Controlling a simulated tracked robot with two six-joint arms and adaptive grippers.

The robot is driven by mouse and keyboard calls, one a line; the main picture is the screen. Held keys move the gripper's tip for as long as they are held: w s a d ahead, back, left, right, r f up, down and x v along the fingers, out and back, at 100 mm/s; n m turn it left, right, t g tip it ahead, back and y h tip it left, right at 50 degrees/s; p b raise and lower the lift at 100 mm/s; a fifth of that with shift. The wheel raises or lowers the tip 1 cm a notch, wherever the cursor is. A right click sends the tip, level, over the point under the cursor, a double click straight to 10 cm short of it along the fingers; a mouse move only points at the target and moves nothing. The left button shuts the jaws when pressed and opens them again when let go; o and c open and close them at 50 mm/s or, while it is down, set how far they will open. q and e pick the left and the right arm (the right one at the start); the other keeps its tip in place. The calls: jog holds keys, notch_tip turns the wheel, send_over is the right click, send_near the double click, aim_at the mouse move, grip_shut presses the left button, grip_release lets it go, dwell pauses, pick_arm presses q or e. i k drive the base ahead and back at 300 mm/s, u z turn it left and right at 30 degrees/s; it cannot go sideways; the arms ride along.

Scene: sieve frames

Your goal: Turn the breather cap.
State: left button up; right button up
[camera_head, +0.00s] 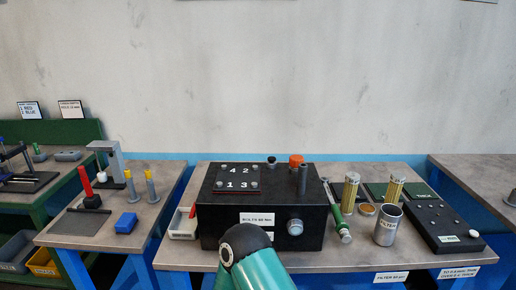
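The black tank box (262,205) stands on the middle table with a white label on its front. An orange-red cap (296,160) and a small black knob (271,161) stand at the rear of its top; I cannot tell for sure which is the breather cap, though the orange one looks most like it. Neither gripper shows.
A numbered plate (238,178) lies on the box top. Right of the box are a green-handled tool (341,222), mesh filters (349,192), a metal cup (387,226) and a black tray (442,228). A pale bin (183,226) is left of it.

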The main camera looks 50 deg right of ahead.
aim_at(295, 160)
jog(key=u, duration=0.3)
jog(key=i, duration=0.4)
jog(key=z, duration=1.45)
jog(key=i, duration=0.4)
jog(key=u, duration=0.3)
jog(key=k, duration=0.4)
jog(key=z, duration=0.2)
